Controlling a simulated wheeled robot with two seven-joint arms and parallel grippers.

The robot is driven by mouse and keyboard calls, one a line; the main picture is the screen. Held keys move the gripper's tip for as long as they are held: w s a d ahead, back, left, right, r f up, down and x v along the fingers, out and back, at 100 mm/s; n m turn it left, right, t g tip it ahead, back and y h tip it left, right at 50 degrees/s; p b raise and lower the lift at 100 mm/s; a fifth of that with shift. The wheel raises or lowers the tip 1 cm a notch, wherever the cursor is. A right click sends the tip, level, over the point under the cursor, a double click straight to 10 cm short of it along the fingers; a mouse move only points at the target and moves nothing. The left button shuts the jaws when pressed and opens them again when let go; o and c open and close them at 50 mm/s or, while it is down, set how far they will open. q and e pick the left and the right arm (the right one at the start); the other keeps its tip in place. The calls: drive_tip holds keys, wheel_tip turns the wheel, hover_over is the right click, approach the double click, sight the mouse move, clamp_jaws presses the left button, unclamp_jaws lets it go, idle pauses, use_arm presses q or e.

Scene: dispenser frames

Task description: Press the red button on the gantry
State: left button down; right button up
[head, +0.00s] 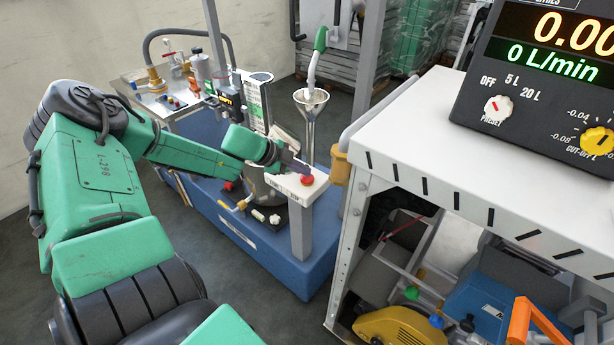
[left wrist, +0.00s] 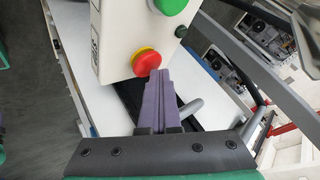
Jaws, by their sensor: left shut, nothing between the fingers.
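The red button (head: 307,180) sits on a white box (head: 282,187) on top of a grey post in the head view. In the left wrist view the red button (left wrist: 146,62) has a yellow collar, and a green button (left wrist: 168,5) sits above it, cut by the frame edge. My left gripper (head: 299,168) is shut and empty, its tips at the red button's edge. In the left wrist view its purple fingers (left wrist: 159,74) overlap the button's lower right edge; I cannot tell whether they touch. My right gripper is not in view.
A blue base (head: 270,252) carries the post and a steel funnel (head: 311,98). A white-topped frame (head: 430,135) with a black meter panel (head: 500,70) stands close on the right. Grey floor (head: 245,310) is open in front of the base.

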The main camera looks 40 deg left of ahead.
sight(303, 177)
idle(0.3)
use_arm(q)
drive_tip(key=shift+r+p, duration=0.8)
drive_tip(key=shift+p, duration=0.05)
drive_tip(key=shift+r, duration=0.1)
wheel_tip(303, 177, up, 5)
drive_tip(key=p, duration=0.5)
idle(0.4)
